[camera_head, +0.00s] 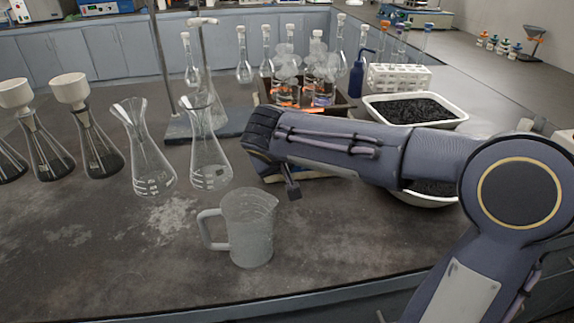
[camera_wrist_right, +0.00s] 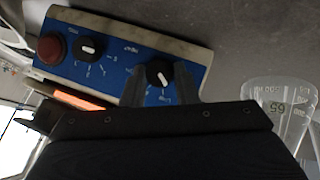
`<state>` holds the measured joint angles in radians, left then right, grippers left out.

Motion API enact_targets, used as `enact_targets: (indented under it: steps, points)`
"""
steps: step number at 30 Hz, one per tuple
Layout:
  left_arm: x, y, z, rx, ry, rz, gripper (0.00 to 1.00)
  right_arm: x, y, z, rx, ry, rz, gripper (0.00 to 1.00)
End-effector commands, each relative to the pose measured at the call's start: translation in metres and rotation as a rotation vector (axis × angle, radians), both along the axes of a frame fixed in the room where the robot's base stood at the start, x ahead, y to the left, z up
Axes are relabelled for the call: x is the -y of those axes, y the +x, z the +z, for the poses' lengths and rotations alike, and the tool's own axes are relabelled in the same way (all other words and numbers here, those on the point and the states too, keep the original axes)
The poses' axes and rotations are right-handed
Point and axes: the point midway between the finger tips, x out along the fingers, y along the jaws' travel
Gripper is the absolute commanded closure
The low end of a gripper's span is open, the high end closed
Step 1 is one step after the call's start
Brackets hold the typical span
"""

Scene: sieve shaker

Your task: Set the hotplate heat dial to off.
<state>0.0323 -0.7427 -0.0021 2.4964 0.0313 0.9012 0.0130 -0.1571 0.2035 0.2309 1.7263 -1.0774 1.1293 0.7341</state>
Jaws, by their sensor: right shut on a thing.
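In the right wrist view the hotplate's blue control panel (camera_wrist_right: 125,58) has two black dials and a round red button (camera_wrist_right: 51,49). One dial (camera_wrist_right: 90,47) is beside the red button and clear of my fingers. The other dial (camera_wrist_right: 159,72) is between the fingers of my right gripper (camera_wrist_right: 160,85), which is shut on it. Both dials have a white pointer mark; the panel lettering is too small to read surely, so I cannot tell which is heat. In the head view my right arm hides most of the hotplate, and a finger of the right gripper (camera_head: 291,190) shows below it. My left gripper is out of view.
A plastic measuring jug (camera_head: 250,230) stands close in front of my right gripper. Glass flasks (camera_head: 207,155) stand to the left. White trays of dark grains (camera_head: 415,108) are behind my arm. An orange glowing strip (camera_wrist_right: 80,97) shows beside the panel. The front left bench is clear.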

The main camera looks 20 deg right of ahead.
Motion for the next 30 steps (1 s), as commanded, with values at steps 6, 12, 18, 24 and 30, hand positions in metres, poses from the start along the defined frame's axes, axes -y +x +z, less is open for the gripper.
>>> enact_targets:
  steps: [6, 12, 18, 24, 30]
  points:
    - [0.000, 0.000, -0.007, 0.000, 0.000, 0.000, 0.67, -0.002, -0.001, -0.004, -0.048, -0.170, 0.068, 0.96]
    - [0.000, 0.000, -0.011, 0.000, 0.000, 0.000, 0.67, -0.003, -0.001, -0.004, -0.079, -0.289, 0.118, 0.96]
    - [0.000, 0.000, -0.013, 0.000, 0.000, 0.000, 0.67, -0.003, -0.001, -0.004, -0.100, -0.365, 0.148, 0.96]
    - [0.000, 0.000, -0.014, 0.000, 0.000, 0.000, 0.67, -0.002, -0.001, -0.005, -0.111, -0.401, 0.162, 0.96]
    - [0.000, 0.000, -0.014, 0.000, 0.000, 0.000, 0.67, -0.002, -0.001, -0.005, -0.113, -0.409, 0.165, 0.96]
